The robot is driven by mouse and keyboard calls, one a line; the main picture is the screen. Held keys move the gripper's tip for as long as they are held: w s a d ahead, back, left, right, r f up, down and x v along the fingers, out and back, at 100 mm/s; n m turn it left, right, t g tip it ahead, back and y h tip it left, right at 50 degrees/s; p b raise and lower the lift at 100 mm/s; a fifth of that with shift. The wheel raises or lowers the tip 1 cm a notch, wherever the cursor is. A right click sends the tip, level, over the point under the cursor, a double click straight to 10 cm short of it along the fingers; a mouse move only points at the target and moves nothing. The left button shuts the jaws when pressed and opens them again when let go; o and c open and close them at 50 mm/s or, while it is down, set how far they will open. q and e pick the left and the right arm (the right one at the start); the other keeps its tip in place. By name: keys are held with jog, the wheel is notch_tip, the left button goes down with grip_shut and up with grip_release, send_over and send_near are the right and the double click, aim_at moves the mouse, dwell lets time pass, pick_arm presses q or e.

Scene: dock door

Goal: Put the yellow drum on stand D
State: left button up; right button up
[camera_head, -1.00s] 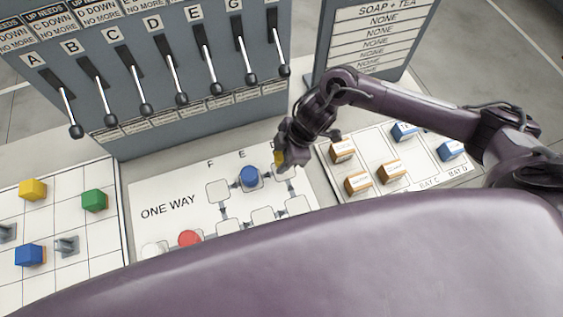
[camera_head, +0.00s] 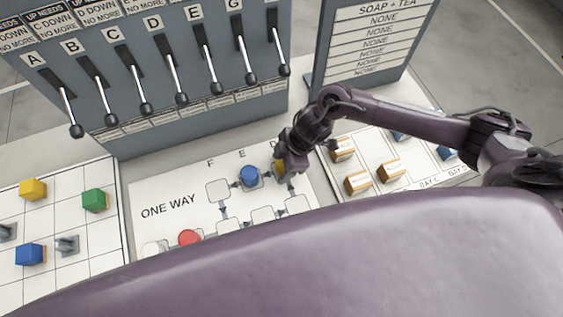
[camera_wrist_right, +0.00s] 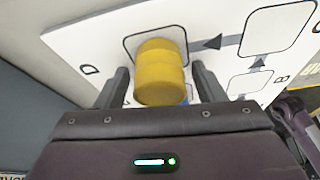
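The yellow drum (camera_wrist_right: 160,72) is between the two fingers of my right gripper (camera_wrist_right: 160,90) in the right wrist view, with a visible gap on each side. The gripper is open around it. The drum is over the square outline of stand D (camera_wrist_right: 130,45), beside the letter D; whether its base touches cannot be told. In the head view the drum (camera_head: 279,168) is partly hidden by my right gripper (camera_head: 283,172), at the board's upper right. My left gripper is not in view.
A blue drum (camera_head: 249,176) stands on the square under E, close left of my right gripper. A red drum (camera_head: 190,238) is on the front of the ONE WAY board (camera_head: 150,190). A lever panel (camera_head: 200,125) rises behind. Orange-and-white boxes (camera_head: 358,183) lie to the right.

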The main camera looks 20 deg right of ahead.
jog(key=v, duration=1.2)
jog(key=shift+r+b, duration=0.2)
jog(key=shift+b, duration=0.15)
jog(key=shift+a+f, duration=0.1)
